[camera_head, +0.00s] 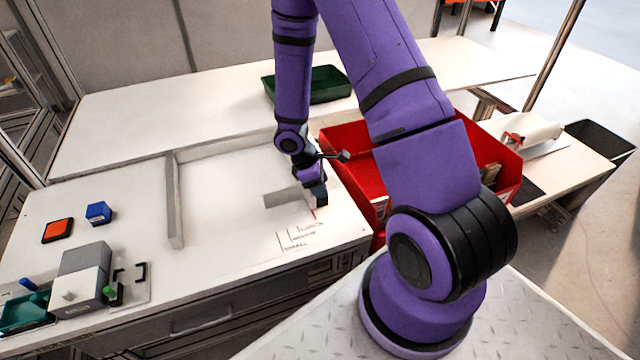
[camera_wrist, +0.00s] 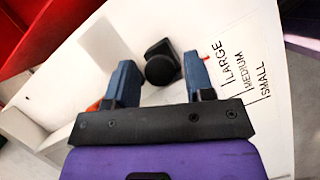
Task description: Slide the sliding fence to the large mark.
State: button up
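The sliding fence (camera_head: 304,197) is a pale upright piece near the right end of the white table, partly hidden by my gripper. A black round knob (camera_wrist: 162,69) shows in the wrist view. My gripper (camera_wrist: 160,75) has its two blue fingers apart, one on each side of the knob, with visible gaps. It also shows in the head view (camera_head: 320,196), low over the fence. The large mark (camera_wrist: 224,66) is a black line with text, followed by the medium mark (camera_wrist: 238,75) and small mark (camera_wrist: 262,85). A small red pointer (camera_wrist: 205,58) lies just off the large mark, on the side away from medium.
A red bin (camera_head: 350,146) stands close to the right of the table. A raised white rail (camera_head: 174,200) borders the area at left. Left of it are a blue block (camera_head: 98,212), an orange pad (camera_head: 57,231) and a grey device (camera_head: 84,274). The board's middle is clear.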

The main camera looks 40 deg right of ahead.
grip_shut()
jog(key=a, duration=0.1)
jog(key=w+a, duration=0.1)
jog(key=a, duration=0.1)
jog(key=w+a, duration=0.1)
jog(key=a, duration=0.1)
jog(key=shift+a+r, duration=0.1)
jog(key=shift+a, duration=0.1)
jog(key=shift+o, duration=1.2)
grip_release()
jog(key=shift+s, duration=0.15)
jog(key=v, duration=1)
jog(key=shift+r, duration=0.3)
